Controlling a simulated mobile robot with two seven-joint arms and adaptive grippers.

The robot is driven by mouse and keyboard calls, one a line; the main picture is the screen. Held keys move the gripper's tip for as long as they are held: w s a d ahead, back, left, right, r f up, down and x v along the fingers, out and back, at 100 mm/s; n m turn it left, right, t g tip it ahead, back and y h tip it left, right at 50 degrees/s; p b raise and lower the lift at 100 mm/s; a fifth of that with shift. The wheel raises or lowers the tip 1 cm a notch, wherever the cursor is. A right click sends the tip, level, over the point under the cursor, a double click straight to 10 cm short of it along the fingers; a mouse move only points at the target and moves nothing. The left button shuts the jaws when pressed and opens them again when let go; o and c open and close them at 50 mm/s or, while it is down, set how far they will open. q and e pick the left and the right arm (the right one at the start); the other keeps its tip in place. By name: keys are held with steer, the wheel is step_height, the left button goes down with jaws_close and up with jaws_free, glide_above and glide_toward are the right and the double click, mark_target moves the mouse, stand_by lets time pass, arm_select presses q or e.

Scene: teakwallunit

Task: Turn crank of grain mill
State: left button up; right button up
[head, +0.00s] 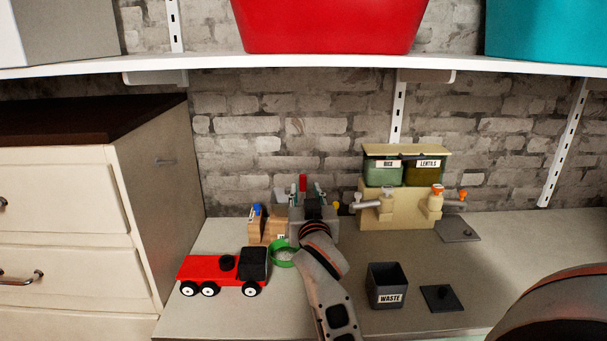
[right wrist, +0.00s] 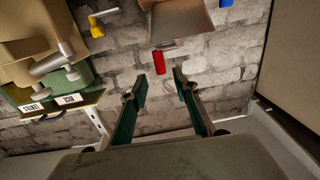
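The grain mill shows in the right wrist view as a grey metal hopper-like body (right wrist: 182,20) at the top. Its crank has a red handle (right wrist: 158,62), which also shows in the head view (head: 303,183), standing upright behind my right gripper. My right gripper (head: 306,193) is in front of the mill. In the right wrist view its fingers (right wrist: 157,88) are spread apart, with the red handle just past the tips, roughly between them. I cannot tell whether they touch it. In the head view, my gripper hides much of the mill. My left gripper is not in view.
A red toy truck (head: 222,270) and green bowl (head: 284,254) stand left of my arm. A waste bin (head: 387,287) and dark lid (head: 441,299) are on the right. The rice and lentils dispenser (head: 404,203) stands behind them. A white shelf (head: 350,64) hangs above.

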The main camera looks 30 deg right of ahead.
mark_target(303, 181)
steer(key=shift+p+x, duration=0.55)
steer(key=shift+x, duration=3.25)
steer(key=shift+r, duration=0.1)
jaws_close()
